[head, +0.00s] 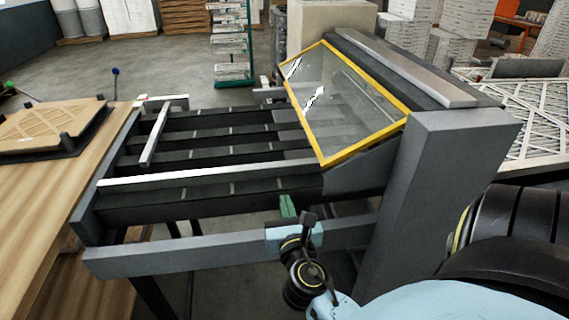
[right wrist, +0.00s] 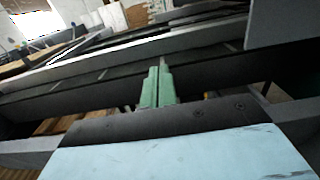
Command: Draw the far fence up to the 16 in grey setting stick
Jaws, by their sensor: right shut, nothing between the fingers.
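A slatted dark machine bed (head: 215,206) carries a long pale near fence (head: 205,174). A slim grey bar, which looks like the setting stick (head: 155,136), lies across the slats at the left; its size marking cannot be read. Pale pieces at the back edge (head: 165,102) may belong to the far fence; its full length cannot be made out. My right gripper (head: 288,205) has green fingers, shut and empty, over the bed's near side, short of the near fence. The closed fingers also show in the right wrist view (right wrist: 157,86). My left gripper is out of view.
A yellow-framed clear guard (head: 365,104) slopes over the bed's right end, beside a grey housing (head: 440,180). A front rail (head: 180,252) runs along the near side. A wooden table (head: 60,180) with a framed filter (head: 50,128) stands at left.

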